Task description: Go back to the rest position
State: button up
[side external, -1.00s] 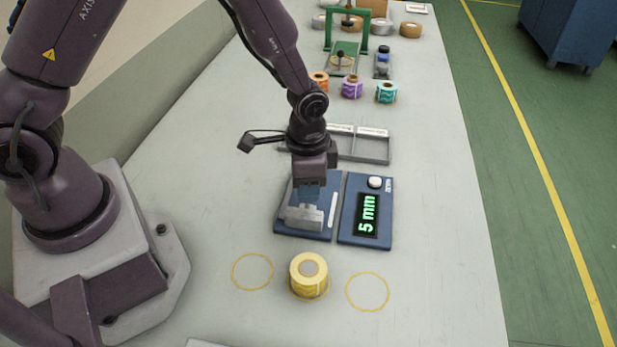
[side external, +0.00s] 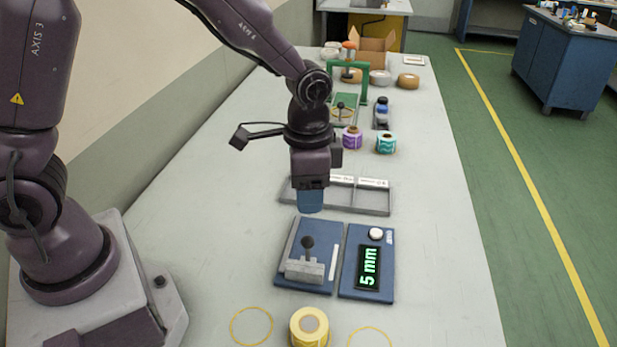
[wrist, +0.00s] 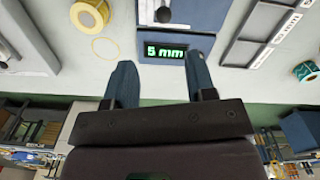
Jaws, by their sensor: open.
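My gripper (side external: 311,203) hangs above the bench, just behind the blue slitter-like device (side external: 303,262) with a black knob and grey block. In the wrist view my gripper (wrist: 157,78) shows two blue fingers spread apart with nothing between them. Beside the device stands a blue display unit (side external: 374,235) reading "5 mm", with a white button on top. The display also shows in the wrist view (wrist: 165,51), beyond the fingers. My gripper touches nothing that I can see.
A yellow roll (side external: 309,326) stands near the front between two yellow circles. A grey divided tray (side external: 345,208) lies behind the device. Purple (side external: 352,137) and teal (side external: 386,142) rolls and a green frame (side external: 365,85) stand farther back. The bench's right side is clear.

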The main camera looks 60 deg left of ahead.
notch_tip(320, 180, up, 2)
jog(key=shift+r, duration=0.1)
dwell(0.4)
jog(key=s+a+r+n+t, duration=0.2)
jog(key=s+a+r+n, duration=0.1)
jog(key=s+r, duration=0.4)
jog(key=s+a+r+n+t, duration=0.3)
jog(key=s+r, duration=0.4)
jog(key=s, duration=0.1)
jog(key=shift+a+r+t, duration=0.3)
jog(key=shift+a+r, duration=0.05)
jog(key=shift+r, duration=0.05)
dwell(1.7)
